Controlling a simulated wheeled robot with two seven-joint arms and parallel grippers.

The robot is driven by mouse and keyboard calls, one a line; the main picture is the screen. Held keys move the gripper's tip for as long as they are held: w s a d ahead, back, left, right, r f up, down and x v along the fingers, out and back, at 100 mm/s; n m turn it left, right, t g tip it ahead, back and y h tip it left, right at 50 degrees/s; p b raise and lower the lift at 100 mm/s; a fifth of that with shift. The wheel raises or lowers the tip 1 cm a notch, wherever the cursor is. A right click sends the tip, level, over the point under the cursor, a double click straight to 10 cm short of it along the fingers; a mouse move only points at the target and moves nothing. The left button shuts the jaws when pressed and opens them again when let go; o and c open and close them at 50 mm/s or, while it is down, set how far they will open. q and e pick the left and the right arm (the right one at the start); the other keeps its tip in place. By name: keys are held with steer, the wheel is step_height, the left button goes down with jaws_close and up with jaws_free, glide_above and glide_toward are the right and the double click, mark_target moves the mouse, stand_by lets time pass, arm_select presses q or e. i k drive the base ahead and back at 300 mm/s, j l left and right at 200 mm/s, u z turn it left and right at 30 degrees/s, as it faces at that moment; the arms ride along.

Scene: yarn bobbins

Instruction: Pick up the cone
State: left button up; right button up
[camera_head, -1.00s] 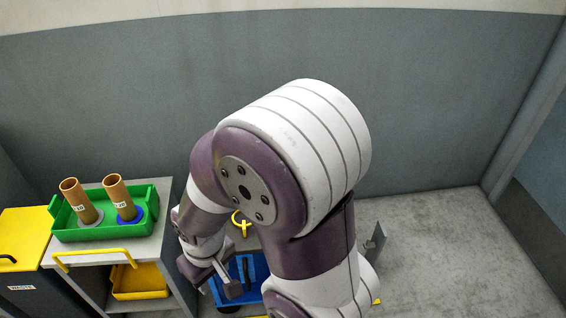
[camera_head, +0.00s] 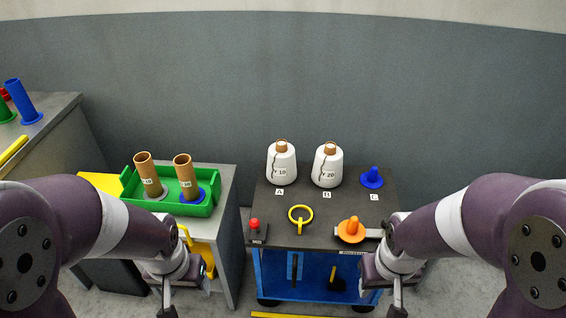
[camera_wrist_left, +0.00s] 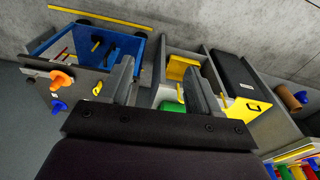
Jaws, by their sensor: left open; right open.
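Two white yarn cones with brown tube tops stand on the dark cart top: the cone labelled Y 10 (camera_head: 282,167) behind mark A, and the cone labelled Y 20 (camera_head: 327,169) behind mark B. A blue peg base (camera_head: 372,179) stands at mark C with no cone on it. My left gripper (camera_head: 167,298) is open, low in front of the grey side table. Its two fingers also show in the left wrist view (camera_wrist_left: 158,85), apart with nothing held between them. My right gripper (camera_head: 396,300) is open at the cart's front right, its fingers partly cut off by the picture edge.
The cart top (camera_head: 325,210) also bears a red button (camera_head: 254,225), a yellow ring (camera_head: 300,213) and an orange peg base (camera_head: 351,231) at the right edge. A green tray (camera_head: 207,209) with two brown tubes (camera_head: 186,176) sits on the side table, left of the cart.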

mark_target(281, 169)
steer(key=i+j+z, duration=0.15)
steer(key=i+z, duration=0.25)
steer(key=i+j+z, duration=0.25)
steer(key=z, duration=0.15)
steer(key=i+j+z, duration=0.25)
steer(key=z, duration=0.15)
